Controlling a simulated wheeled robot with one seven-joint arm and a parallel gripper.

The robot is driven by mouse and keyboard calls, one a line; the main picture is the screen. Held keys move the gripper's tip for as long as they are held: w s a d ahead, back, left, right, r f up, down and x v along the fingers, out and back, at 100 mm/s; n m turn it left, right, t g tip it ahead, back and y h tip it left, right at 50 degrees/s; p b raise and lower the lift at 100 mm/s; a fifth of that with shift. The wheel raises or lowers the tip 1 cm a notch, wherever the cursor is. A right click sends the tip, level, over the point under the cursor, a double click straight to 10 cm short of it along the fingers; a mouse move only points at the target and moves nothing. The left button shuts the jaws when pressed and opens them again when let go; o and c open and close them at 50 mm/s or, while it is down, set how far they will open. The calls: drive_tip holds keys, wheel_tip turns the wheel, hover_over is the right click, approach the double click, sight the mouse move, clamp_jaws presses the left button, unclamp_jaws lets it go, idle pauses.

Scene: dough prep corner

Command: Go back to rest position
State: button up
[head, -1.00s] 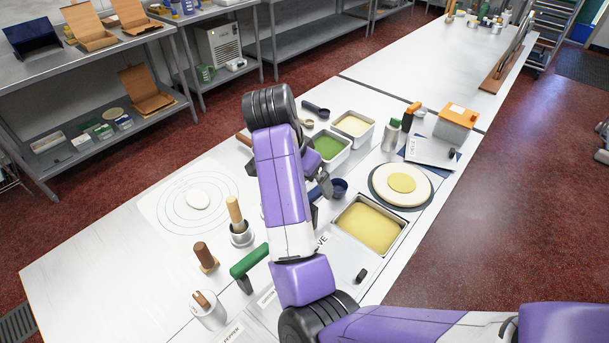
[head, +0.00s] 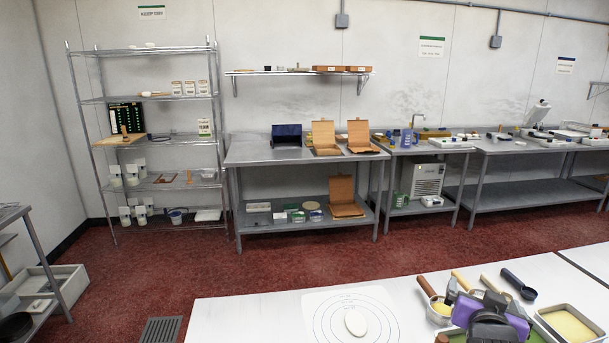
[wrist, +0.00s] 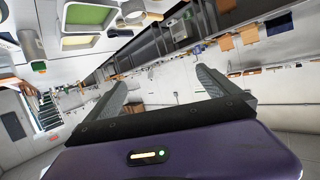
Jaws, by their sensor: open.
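My gripper shows in the wrist view (wrist: 160,92), its two grey fingers spread apart with nothing between them. In the head view my purple and black arm end is at the bottom right, over the white worktable (head: 250,318), and it partly covers the trays there; the fingers cannot be made out in that view. In the wrist view, tilted, the trays and table lie at the upper left, apart from the fingers.
A dough piece (head: 356,322) lies on a round-marked mat (head: 318,305). A yellow-filled tray (head: 572,328), a dark scoop (head: 519,283) and a wooden-handled pan (head: 428,287) crowd the right. A wire rack (head: 145,102) and steel bench (head: 250,152) stand behind, across open red floor.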

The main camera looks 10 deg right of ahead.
drive_tip(key=s+a+f+n+t+y+b, duration=0.1)
drive_tip(key=s+a+f+n+t+y, duration=0.3)
drive_tip(key=s+a, duration=0.45)
drive_tip(key=s+a+f+n+t+y+b, duration=0.2)
drive_tip(key=s+a+f+n+t+y, duration=0.1)
drive_tip(key=s+a+n, duration=0.5)
drive_tip(key=s+a+f+m+g+b, duration=0.1)
drive_tip(key=s+f, duration=0.1)
drive_tip(key=s, duration=0.6)
drive_tip(key=s+a+f+m+g+y+b, duration=0.1)
drive_tip(key=s+a+f, duration=0.1)
drive_tip(key=s, duration=0.6)
drive_tip(key=s+a+f+m+g+b, duration=0.1)
drive_tip(key=s+a+f, duration=0.1)
drive_tip(key=s, duration=0.7)
drive_tip(key=shift+a+f+m+g+y, duration=0.15)
drive_tip(key=shift+f+m+g+y, duration=0.2)
drive_tip(key=shift+f, duration=0.55)
